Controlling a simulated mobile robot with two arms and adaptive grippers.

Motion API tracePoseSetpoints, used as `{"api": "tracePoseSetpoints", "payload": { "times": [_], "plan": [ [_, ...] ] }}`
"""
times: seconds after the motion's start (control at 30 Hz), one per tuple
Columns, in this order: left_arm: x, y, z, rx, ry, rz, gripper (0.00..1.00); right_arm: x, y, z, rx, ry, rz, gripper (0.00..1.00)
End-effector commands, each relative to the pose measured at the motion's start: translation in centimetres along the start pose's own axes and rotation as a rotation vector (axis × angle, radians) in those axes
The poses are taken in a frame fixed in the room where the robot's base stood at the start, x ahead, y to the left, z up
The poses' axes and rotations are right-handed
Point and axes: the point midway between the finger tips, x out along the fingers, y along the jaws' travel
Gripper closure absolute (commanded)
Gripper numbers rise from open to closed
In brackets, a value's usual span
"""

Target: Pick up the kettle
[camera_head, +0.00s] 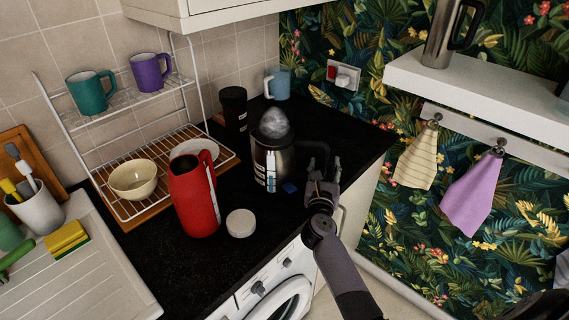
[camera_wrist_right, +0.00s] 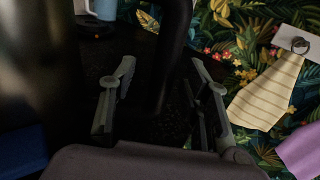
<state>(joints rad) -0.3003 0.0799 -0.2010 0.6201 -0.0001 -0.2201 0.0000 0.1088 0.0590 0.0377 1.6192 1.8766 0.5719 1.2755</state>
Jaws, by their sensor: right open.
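The kettle (camera_head: 284,158) is steel with a black handle (camera_head: 325,152) on its right side, and stands upright on the black worktop. My right gripper (camera_head: 323,181) is open at the lower part of that handle. In the right wrist view the dark handle (camera_wrist_right: 174,55) hangs between the two spread fingers of the right gripper (camera_wrist_right: 163,88), not gripped. The kettle's dark body (camera_wrist_right: 38,70) fills the left of that view. Whether a finger touches the handle I cannot tell. My left gripper is not in view.
A red jug (camera_head: 194,195) and a round white lid-like piece (camera_head: 240,223) stand left of the kettle. A dark jar (camera_head: 234,108) and a blue mug (camera_head: 278,84) are behind it. A wire rack (camera_head: 150,97) with mugs and a bowl is further left. Towels (camera_head: 470,195) hang right.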

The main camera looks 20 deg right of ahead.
Motion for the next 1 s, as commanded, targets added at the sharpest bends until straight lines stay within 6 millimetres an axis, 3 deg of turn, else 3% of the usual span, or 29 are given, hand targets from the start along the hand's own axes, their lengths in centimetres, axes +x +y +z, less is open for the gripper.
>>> {"api": "tracePoseSetpoints", "payload": {
  "times": [0.27, 0.9, 1.0],
  "plan": [
    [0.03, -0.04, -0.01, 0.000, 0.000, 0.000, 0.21, 0.33, -0.02, -0.02, -0.001, 0.001, 0.000, 0.56],
    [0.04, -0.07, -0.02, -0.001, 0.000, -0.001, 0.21, 0.29, 0.00, -0.01, 0.000, 0.001, 0.000, 0.99],
    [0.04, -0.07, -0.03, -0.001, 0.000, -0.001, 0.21, 0.29, 0.00, -0.01, 0.001, 0.001, 0.000, 1.00]
  ]
}}
